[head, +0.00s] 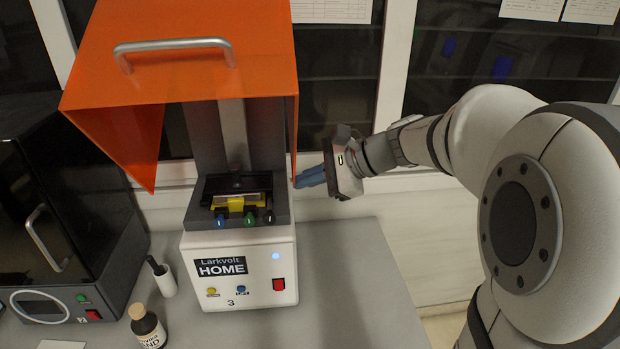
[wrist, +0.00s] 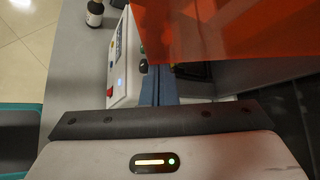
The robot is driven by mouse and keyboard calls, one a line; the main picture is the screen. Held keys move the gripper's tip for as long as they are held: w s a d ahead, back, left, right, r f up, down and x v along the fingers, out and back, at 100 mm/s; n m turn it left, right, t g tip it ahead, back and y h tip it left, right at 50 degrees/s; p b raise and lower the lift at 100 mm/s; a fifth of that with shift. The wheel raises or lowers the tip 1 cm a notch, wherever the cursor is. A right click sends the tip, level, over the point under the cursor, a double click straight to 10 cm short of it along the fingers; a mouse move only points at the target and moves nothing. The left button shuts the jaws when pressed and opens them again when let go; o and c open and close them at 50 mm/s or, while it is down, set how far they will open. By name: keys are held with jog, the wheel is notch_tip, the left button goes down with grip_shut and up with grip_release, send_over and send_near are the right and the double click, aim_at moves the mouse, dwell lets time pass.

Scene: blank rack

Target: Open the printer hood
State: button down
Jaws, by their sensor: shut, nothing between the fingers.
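The printer (head: 268,239) has a white base labelled "Larkvolt HOME" and a dark column. Its orange hood (head: 222,76) is raised above the base, leaving the front of the build area uncovered. A silver handle (head: 172,44) is on the hood's front. My gripper (head: 300,178) is shut and empty, its blue fingers at the hood's lower right edge; I cannot tell whether they touch. In the wrist view the shut fingers (wrist: 151,84) are beside the hood (wrist: 225,28), with the printer base (wrist: 121,62) beyond.
A black machine (head: 85,215) with a handle and a small display stands at the left. A brown bottle (head: 148,328) and a white container with a black tip (head: 165,281) stand between it and the printer. The grey table (head: 350,270) is clear on the right. A windowed wall is behind.

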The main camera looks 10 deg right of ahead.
jog(key=s+r+p, duration=0.2)
jog(key=r+p, duration=0.3)
jog(key=r, duration=0.5)
jog(key=s+r+p, duration=0.3)
jog(key=r+p, duration=0.3)
jog(key=r, duration=0.5)
jog(key=shift+a+r, duration=0.2)
jog(key=shift+f, duration=0.1)
notch_tip(320, 180, down, 5)
jog(key=b, duration=0.4)
jog(key=d+r, duration=0.7)
jog(key=d, duration=0.1)
jog(key=s+f+n+h+b, duration=0.1)
jog(key=s+f+n+h, duration=0.2)
jog(key=f, duration=0.6)
jog(key=s+f+n+g+h+b, duration=0.1)
jog(key=s+f+n+h, duration=0.3)
jog(key=f, duration=0.6)
jog(key=s+f+n+h+b, duration=0.2)
jog(key=s+f+n+h, duration=0.1)
jog(key=s+f+n, duration=0.4)
notch_tip(320, 180, down, 3)
jog(key=shift+s+a+f+n+g, duration=0.1)
jog(key=shift+s+a+n+g, duration=0.2)
jog(key=shift+n, duration=0.4)
